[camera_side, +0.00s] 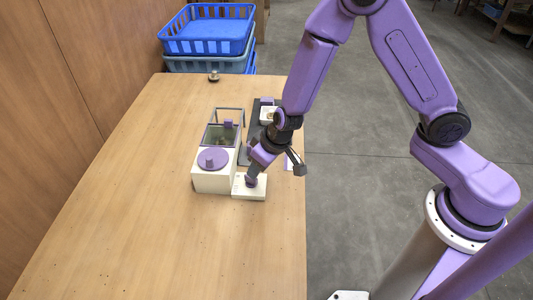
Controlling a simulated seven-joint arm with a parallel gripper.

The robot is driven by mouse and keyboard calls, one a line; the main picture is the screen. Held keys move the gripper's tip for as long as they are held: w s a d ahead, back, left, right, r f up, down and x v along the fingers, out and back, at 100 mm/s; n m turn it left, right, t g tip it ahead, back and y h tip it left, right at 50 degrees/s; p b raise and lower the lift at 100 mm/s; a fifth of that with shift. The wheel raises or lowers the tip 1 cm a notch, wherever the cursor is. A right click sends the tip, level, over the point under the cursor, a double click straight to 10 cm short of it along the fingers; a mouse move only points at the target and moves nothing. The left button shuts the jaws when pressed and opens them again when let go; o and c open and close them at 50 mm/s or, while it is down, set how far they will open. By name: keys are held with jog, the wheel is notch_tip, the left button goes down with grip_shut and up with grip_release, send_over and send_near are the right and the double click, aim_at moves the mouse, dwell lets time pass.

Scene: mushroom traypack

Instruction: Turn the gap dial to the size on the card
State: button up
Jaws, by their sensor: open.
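My gripper (252,175) points down over a low white block (250,193) near the table's right edge. A small purple part, perhaps the gap dial (250,184), shows at the fingertips on this block; I cannot tell whether the fingers touch it. The jaws are open, though the fingers are too small to see clearly. Left of it stands a white box (213,182) with a flat purple disc and knob (211,159) on top. A pale card-like piece (288,164) with a purple edge lies partly hidden behind my gripper; no size on it can be read.
A clear-walled bin (222,135) with a purple knob stands behind the white box. A dark strip (246,152) and a white device (267,115) lie right of it. A small round object (213,76) sits at the far edge. Blue crates (208,45) stand beyond. The near table is clear.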

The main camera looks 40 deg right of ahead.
jog(key=v, duration=0.5)
jog(key=shift+s+r, duration=0.2)
jog(key=shift+r, duration=0.15)
dwell(0.4)
